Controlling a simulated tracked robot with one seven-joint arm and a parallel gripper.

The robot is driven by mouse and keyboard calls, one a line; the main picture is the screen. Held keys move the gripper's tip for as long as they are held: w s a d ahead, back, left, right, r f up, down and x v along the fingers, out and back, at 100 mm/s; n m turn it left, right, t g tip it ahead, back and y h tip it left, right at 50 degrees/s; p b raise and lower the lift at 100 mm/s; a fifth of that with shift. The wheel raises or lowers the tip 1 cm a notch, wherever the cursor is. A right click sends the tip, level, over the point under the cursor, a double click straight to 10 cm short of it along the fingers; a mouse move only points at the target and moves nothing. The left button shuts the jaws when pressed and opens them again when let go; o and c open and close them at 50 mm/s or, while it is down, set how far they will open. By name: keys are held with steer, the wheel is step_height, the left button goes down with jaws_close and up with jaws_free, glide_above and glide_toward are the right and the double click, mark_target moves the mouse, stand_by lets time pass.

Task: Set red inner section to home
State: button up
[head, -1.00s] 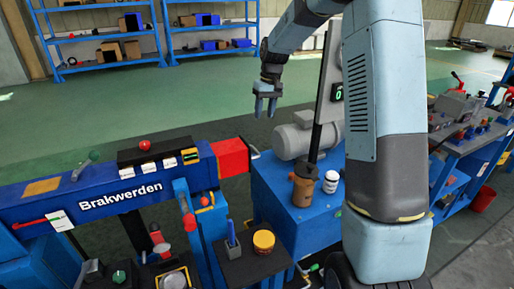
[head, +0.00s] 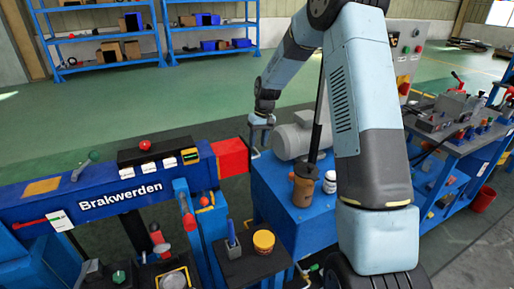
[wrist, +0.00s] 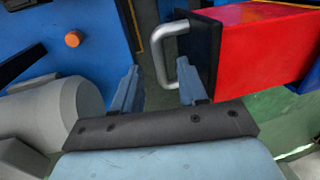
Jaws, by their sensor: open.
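The red inner section (head: 231,158) sticks out of the right end of the blue beam marked Brakwerden (head: 120,190). In the wrist view the red section (wrist: 265,45) ends in a dark plate with a silver U-shaped handle (wrist: 158,55). My gripper (head: 261,140) hangs just right of the red section's end, fingers down, near the handle. In the wrist view my gripper (wrist: 158,85) is open and empty.
A blue cabinet (head: 300,232) stands right of the beam, with a grey motor (head: 293,140), a brown bottle (head: 303,185) and a white jar (head: 330,182) on it. A small dark table (head: 250,268) with a yellow tin (head: 263,242) stands in front.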

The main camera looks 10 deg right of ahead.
steer(key=shift+s+a+f, duration=0.1)
steer(key=shift+a+f, duration=0.05)
steer(key=shift+f, duration=0.6)
steer(key=shift+a+f, duration=0.1)
steer(key=shift+f, duration=0.65)
steer(key=shift+c, duration=0.3)
jaws_close()
